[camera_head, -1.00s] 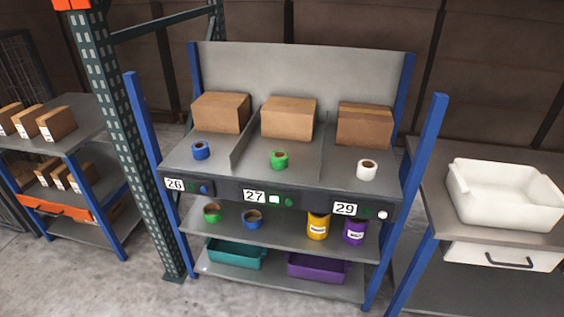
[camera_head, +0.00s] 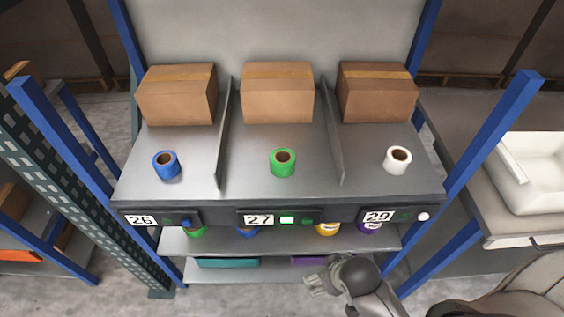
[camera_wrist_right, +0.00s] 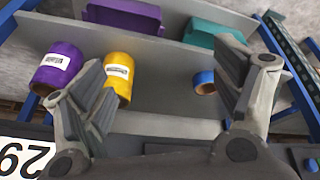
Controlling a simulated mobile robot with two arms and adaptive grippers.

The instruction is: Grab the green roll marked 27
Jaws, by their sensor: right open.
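The green roll (camera_head: 283,163) stands upright on the middle bay of the top shelf, between two low dividers. It is in front of a cardboard box and behind the label 27 (camera_head: 258,219). A green light (camera_head: 287,220) is lit beside that label. My right gripper (camera_head: 314,283) is low at the front right of the rack, below the top shelf and well apart from the green roll. Its two fingers (camera_wrist_right: 165,68) are spread and empty in the right wrist view, facing the lower shelves. The green roll is not seen there. My left gripper is not in view.
A blue roll (camera_head: 166,165) and a white roll (camera_head: 397,160) stand in the side bays, with boxes (camera_head: 277,92) behind. Blue posts (camera_head: 492,138) flank the rack.

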